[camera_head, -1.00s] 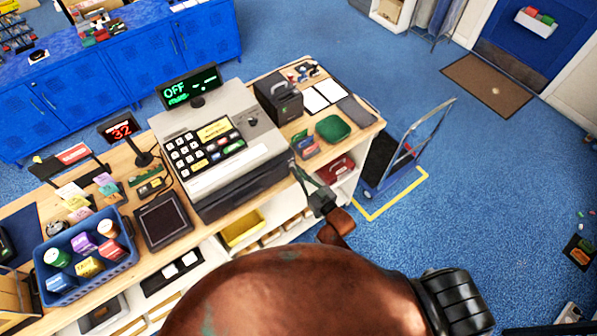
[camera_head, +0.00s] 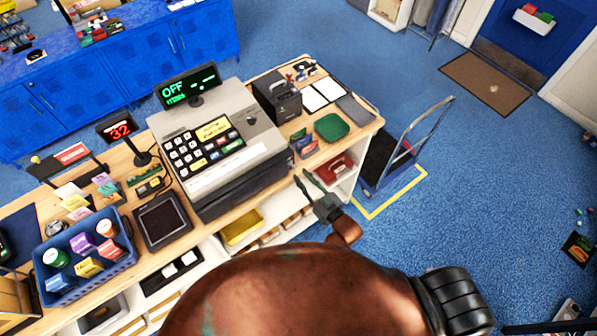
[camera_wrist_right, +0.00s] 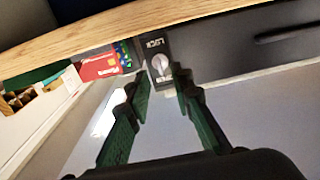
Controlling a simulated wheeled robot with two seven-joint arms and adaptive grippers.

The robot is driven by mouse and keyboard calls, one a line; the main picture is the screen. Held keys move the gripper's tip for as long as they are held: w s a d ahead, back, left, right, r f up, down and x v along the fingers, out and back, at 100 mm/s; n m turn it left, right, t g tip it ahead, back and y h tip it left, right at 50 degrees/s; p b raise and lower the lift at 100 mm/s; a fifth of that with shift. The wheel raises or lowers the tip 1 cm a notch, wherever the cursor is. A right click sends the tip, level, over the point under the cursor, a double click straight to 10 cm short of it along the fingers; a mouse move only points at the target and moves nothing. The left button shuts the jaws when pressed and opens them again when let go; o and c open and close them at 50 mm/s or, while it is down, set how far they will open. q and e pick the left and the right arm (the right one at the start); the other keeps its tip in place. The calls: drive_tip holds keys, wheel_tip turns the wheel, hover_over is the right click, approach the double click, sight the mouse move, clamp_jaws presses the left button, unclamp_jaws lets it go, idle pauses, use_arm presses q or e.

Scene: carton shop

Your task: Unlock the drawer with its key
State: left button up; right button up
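A lock plate marked LOCK (camera_wrist_right: 155,47) shows in the right wrist view, with a round silver piece (camera_wrist_right: 160,66) on it. I cannot tell whether this piece is the key's head or the lock's face. The dark drawer (camera_wrist_right: 235,50) with a long handle is to its right, under the wooden top. My right gripper (camera_wrist_right: 161,76) is open and empty, its green fingers on either side below the silver piece, apart from it. In the head view the right gripper (camera_head: 304,176) is beside the counter's front, right of the grey cash register (camera_head: 222,150). My left gripper is not in view.
The wooden counter (camera_head: 359,119) carries a black box (camera_head: 277,98), a green pad (camera_head: 331,127), a card stand and a blue basket (camera_head: 85,262). Open shelves with a yellow tray (camera_head: 242,228) are below. A trolley (camera_head: 390,160) stands on the floor at the right.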

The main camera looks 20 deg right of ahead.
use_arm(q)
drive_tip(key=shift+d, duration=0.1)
use_arm(e)
drive_tip(key=v, duration=0.8)
